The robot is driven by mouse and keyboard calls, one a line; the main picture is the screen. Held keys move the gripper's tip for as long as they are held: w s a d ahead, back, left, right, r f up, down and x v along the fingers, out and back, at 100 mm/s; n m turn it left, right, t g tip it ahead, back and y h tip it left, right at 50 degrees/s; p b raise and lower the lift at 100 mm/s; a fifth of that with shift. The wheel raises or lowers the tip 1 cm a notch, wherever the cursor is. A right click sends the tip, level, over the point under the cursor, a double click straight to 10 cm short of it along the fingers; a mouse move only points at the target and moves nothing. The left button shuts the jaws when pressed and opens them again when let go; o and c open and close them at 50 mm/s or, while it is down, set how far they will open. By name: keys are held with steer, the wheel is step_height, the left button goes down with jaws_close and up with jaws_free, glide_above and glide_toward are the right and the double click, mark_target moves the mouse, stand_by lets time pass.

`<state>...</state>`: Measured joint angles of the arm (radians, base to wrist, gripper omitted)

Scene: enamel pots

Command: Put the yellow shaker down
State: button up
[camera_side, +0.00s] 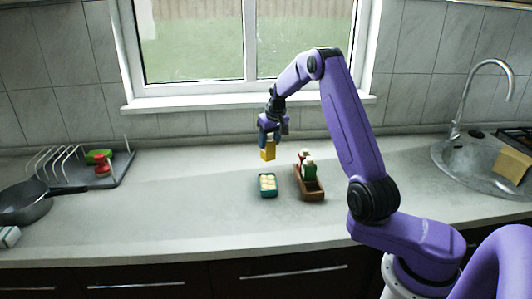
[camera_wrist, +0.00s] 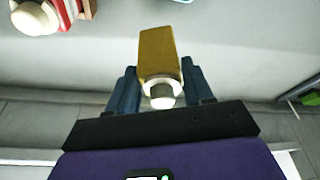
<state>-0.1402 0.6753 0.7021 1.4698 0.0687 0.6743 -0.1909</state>
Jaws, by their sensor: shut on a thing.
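The yellow shaker (camera_side: 267,154) is held in my gripper (camera_side: 269,138), which is shut on it and points down. In the side view the shaker hangs above the counter, behind the teal container. In the wrist view the yellow shaker (camera_wrist: 160,58) sits between the two blue fingers of my gripper (camera_wrist: 158,88), with its pale round cap toward the camera. The shaker's far end points at bare counter.
A teal container (camera_side: 268,186) with pale round things stands in front. A brown wooden holder (camera_side: 312,191) with a green shaker (camera_side: 308,170) and another pale-capped one is right of it. A dish rack (camera_side: 70,170) and pan (camera_side: 24,205) are left, a sink (camera_side: 480,168) right. Counter between is clear.

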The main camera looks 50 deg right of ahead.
mark_target(266, 152)
steer(key=shift+w+d+f, duration=0.25)
steer(key=shift+w+f, duration=0.3)
steer(key=shift+f, duration=0.2)
steer(key=shift+w+d+f, duration=0.25)
steer(key=shift+w+f, duration=0.3)
steer(key=shift+f, duration=1.7)
steer(key=shift+f, duration=0.1)
steer(key=o, duration=0.9)
steer(key=shift+f, duration=0.1)
